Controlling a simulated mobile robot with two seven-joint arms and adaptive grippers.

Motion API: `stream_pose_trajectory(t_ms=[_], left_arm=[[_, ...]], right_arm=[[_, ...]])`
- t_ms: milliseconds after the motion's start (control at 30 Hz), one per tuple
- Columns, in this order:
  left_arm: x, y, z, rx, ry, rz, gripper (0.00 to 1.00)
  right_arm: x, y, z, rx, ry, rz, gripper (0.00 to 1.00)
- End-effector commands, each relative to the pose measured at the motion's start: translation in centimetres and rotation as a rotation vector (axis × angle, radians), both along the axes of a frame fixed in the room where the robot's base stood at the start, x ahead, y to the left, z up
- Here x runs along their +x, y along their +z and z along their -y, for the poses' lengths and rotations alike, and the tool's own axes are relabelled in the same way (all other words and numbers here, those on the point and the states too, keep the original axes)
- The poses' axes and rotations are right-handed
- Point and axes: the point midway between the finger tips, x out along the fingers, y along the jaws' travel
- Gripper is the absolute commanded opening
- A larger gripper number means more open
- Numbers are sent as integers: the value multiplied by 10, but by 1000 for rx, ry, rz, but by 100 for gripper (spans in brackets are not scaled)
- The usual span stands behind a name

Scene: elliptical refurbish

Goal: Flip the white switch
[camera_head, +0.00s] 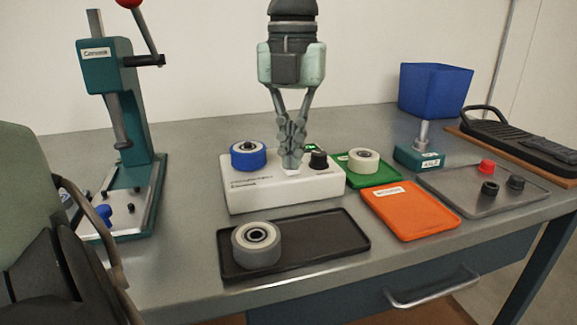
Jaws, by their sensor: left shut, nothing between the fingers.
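A white box (285,191) with a printed front stands in the middle of the bench. A blue-rimmed wheel (248,155) sits on its left part and a black knob (318,160) on its right. A small green part (310,147) shows behind the knob. I cannot pick out a white switch; my gripper covers part of the box top. My left gripper (291,163) points straight down over the box, fingers shut and empty. Its tips are at or just above the top, left of the knob; contact cannot be told. My right gripper is not in view.
A black tray (325,234) holding a grey wheel lies in front. Green (375,180) and orange (410,211) trays lie right, beside a grey tray (450,193) with small caps. A teal press (130,125) stands left. A blue bin (435,90) stands at the back right.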

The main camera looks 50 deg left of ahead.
Motion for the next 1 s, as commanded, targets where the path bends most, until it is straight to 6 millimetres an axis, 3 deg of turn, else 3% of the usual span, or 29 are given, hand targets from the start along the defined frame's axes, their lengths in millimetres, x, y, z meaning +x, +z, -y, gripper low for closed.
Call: stream_pose_trajectory(t_ms=[567, 1000], left_arm=[[0, -7, 0, 0, 0, -1, 0], [0, 24, 0, 1, 0, 0, 0]], right_arm=[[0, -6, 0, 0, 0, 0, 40], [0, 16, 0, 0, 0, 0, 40]])
